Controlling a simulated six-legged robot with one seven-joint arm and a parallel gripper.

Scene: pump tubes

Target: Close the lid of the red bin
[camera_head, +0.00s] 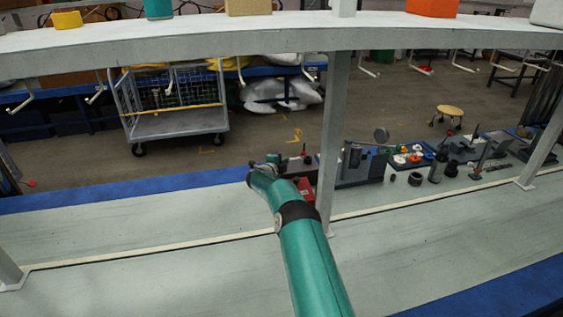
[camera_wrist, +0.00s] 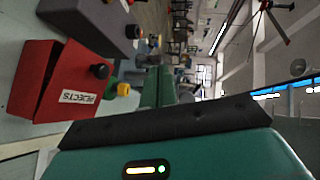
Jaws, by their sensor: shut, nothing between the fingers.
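The red bin (camera_wrist: 48,98) is at the left of the wrist view, which is turned on its side. It has a white label reading "REJECTS". A dark wedge beside its red panel looks like a gap at the lid, so the lid appears partly open. In the head view part of the red bin (camera_head: 306,189) shows behind my teal arm, beside the white post. My gripper (camera_head: 262,164) is shut and empty at the far edge of the bench, left of the bin and apart from it.
A grey box (camera_wrist: 92,22) with a dark knob is beside the bin. A white upright post (camera_head: 334,130) stands close to my arm on its right. Several tools and parts lie farther right on the bench. The bench (camera_head: 130,240) to the left is clear.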

